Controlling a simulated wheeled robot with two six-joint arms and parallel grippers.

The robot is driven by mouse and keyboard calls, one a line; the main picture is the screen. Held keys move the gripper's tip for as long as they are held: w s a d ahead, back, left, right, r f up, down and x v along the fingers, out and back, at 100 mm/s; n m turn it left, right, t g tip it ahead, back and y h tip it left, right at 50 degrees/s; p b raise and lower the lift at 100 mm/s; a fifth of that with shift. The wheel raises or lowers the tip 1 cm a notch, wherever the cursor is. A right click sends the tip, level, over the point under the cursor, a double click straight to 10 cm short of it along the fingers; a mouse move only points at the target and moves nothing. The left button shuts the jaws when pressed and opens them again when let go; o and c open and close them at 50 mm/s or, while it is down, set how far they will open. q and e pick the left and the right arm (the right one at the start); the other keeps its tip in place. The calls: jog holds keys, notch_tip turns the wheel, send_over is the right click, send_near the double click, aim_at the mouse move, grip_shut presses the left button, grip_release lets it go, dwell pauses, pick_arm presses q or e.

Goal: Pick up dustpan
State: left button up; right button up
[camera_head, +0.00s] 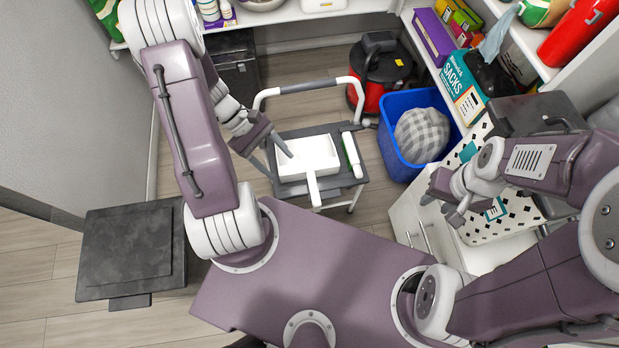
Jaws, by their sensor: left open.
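A white dustpan (318,153) lies on the dark top of a small cart (291,189) in the middle of the head view. Its handle points down toward my body. My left gripper (275,161) is open and empty at the left side of the dustpan, with one finger close to the pan's left edge. I cannot tell whether that finger touches it. My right gripper (440,208) is apart from the cart, in front of the white drawer unit at the right, with its fingers spread and nothing between them.
A white and green item (351,156) lies right of the dustpan on the cart. The cart's curved handle (304,87) rises behind. A blue bin (398,104) with a grey checked cloth and a red vacuum (372,95) stand behind right. Shelves line the right; a dark box (128,247) stands left.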

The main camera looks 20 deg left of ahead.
aim_at(294, 169)
pick_arm(q)
jog(key=w+a+f+n+t+h+b, duration=0.1)
jog(key=f+n+t+b, duration=0.2)
jog(key=f, duration=0.2)
jog(key=w+a+f+n+t+h+b, duration=0.1)
jog(key=w+f+n+t+b, duration=0.1)
jog(key=f+n, duration=0.2)
jog(key=w+a+f+n+t+h+b, duration=0.1)
jog(key=a+f+n+t+b, duration=0.1)
jog(key=f, duration=0.6)
jog(key=shift+w+n+t+h+b, duration=0.25)
jog(key=shift+n+t+h+b, duration=0.15)
jog(key=shift+n+t+b, duration=0.35)
jog(key=b+x, duration=0.2)
jog(key=x, duration=0.3)
jog(key=shift+w+a+f, duration=0.1)
jog(key=shift+w, duration=0.15)
pick_arm(e)
notch_tip(294, 169, down, 15)
jog(key=shift+s+r, duration=0.15)
jog(key=shift+s, duration=0.3)
pick_arm(q)
grip_shut()
